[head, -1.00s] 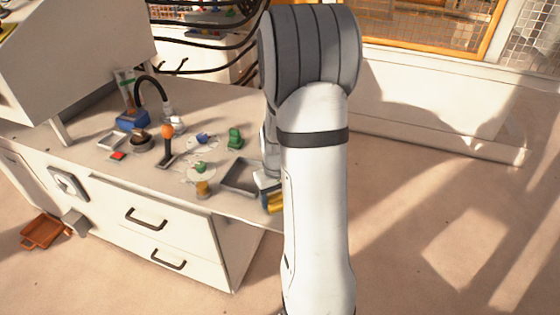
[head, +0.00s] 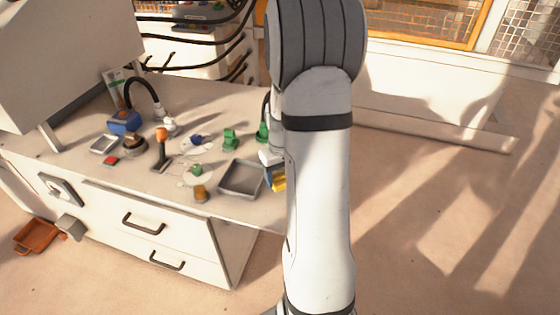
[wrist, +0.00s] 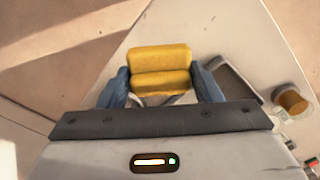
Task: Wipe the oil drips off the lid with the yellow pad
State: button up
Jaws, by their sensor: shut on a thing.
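My gripper (wrist: 162,88) is shut on the yellow pad (wrist: 160,70), with a blue finger at each side of it. The pad has a crease across its middle. In the head view, part of the yellow pad (head: 279,181) shows just right of the grey tray, beside my arm, which hides most of my gripper. The pad appears to be above the bench's right end; I cannot tell whether it touches anything. I cannot pick out the lid or any oil drips in either view.
The grey open tray (head: 225,191) lies near the bench's front right. An amber-topped jar (head: 200,194) stands left of it, also in the wrist view (wrist: 292,101).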

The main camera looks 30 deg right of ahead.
jog(key=shift+r+p, duration=1.05)
jog(key=shift+r, duration=0.85)
